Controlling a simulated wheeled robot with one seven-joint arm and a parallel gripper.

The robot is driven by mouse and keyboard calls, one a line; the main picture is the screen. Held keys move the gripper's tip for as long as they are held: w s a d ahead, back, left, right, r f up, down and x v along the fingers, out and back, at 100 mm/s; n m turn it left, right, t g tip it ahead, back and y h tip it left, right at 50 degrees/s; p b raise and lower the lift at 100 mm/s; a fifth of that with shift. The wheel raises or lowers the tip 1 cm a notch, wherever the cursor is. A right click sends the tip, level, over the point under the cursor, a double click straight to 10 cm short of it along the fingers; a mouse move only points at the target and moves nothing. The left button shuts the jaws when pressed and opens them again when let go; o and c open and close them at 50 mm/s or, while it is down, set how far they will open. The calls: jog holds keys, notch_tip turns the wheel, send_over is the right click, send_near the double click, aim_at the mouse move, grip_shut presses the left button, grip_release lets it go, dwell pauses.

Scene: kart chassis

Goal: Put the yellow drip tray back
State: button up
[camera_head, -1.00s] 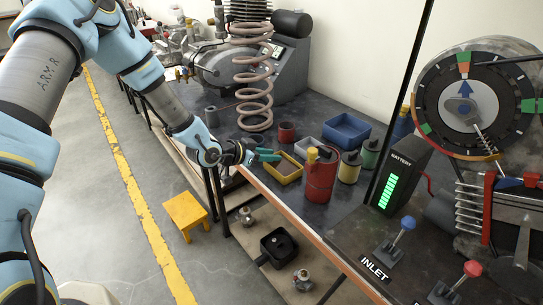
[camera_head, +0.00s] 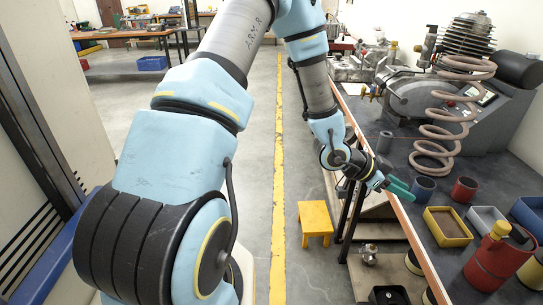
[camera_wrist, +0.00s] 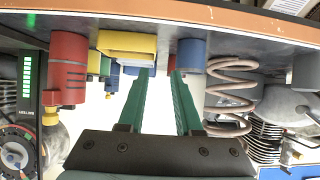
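The yellow drip tray (camera_head: 447,208), a shallow rectangular box with a brown inside, stands on the dark workbench (camera_head: 410,160) near its wooden front edge. In the wrist view, which looks upside down, the yellow tray (camera_wrist: 127,43) is just left of the fingertips. My gripper (camera_head: 400,190) is at the bench edge, left of the tray and apart from it. In the wrist view my gripper (camera_wrist: 161,74) has its two green fingers apart with nothing between them.
A blue cup (camera_head: 424,189), a red cup (camera_head: 464,189), a grey tray (camera_head: 487,220) and a red can (camera_head: 497,262) stand around the tray. A pink coil spring (camera_head: 440,125) is behind. A yellow stool (camera_head: 315,222) stands on the floor beside the bench.

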jog(key=w+a+r+n+t+y, duration=0.15)
jog(key=w+a+n+y, duration=0.3)
jog(key=a, duration=0.65)
jog(key=w+a+r+n+t+y, duration=0.1)
jog(key=w+a+n+t+y, duration=0.2)
jog(key=w+a, duration=0.55)
jog(key=s+a+r+n+y, duration=0.1)
jog(key=s+a+r+n, duration=0.1)
jog(key=a, duration=0.5)
jog(key=s+a+r+n+g+y, duration=0.1)
jog(key=s+a+r+n+y, duration=0.1)
jog(key=a, duration=0.5)
jog(key=s+a+r+n+g+y, duration=0.1)
jog(key=s+a+r+n, duration=0.2)
jog(key=s+a+n, duration=0.2)
jog(key=shift+s+a+r+n, duration=0.35)
jog(key=shift+s+a, duration=0.7)
jog(key=shift+s, duration=0.2)
jog(key=shift+g, duration=0.25)
